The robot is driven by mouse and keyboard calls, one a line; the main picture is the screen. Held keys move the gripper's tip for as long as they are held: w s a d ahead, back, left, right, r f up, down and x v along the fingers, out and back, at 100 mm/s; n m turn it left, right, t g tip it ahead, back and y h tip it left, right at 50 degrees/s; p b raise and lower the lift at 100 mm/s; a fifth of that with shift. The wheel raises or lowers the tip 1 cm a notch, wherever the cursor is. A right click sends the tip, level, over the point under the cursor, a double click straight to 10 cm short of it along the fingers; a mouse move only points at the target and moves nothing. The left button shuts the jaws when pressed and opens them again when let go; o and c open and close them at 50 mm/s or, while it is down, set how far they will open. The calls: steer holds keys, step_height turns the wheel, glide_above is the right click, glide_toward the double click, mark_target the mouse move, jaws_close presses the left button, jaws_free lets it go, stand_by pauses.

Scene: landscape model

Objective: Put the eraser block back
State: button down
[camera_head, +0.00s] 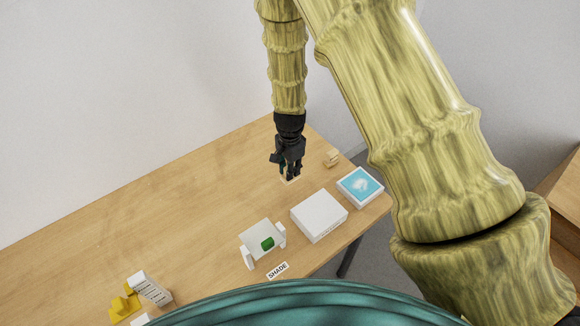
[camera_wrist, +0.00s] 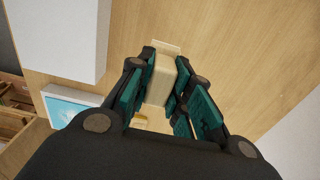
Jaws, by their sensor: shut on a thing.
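My gripper (camera_head: 290,174) is over the far right part of the wooden table and points down. Its fingers are shut on a long cream block, which looks like the eraser block (camera_wrist: 161,80). The block also shows in the wrist view between the teal finger pads, its far end reaching past them. In the head view only a small pale edge shows under the fingertips, and I cannot tell if it touches the table. A small beige piece (camera_head: 332,158) sits on the table to the right of my gripper.
A white box (camera_head: 319,215) and a blue-topped box (camera_head: 360,187) stand near the right edge. A white stand with a green piece (camera_head: 267,243) is behind a SHADE label (camera_head: 278,270). A yellow object (camera_head: 124,306) and white card (camera_head: 150,288) are at lower left. The table's middle is clear.

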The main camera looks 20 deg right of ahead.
steer(key=shift+f+b, duration=1.25)
steer(key=shift+f, duration=1.6)
steer(key=shift+f, duration=0.35)
steer(key=c, duration=1.2)
jaws_free()
steer(key=shift+r, duration=0.15)
step_height(320, 180, up, 12)
steer(key=shift+f, duration=0.1)
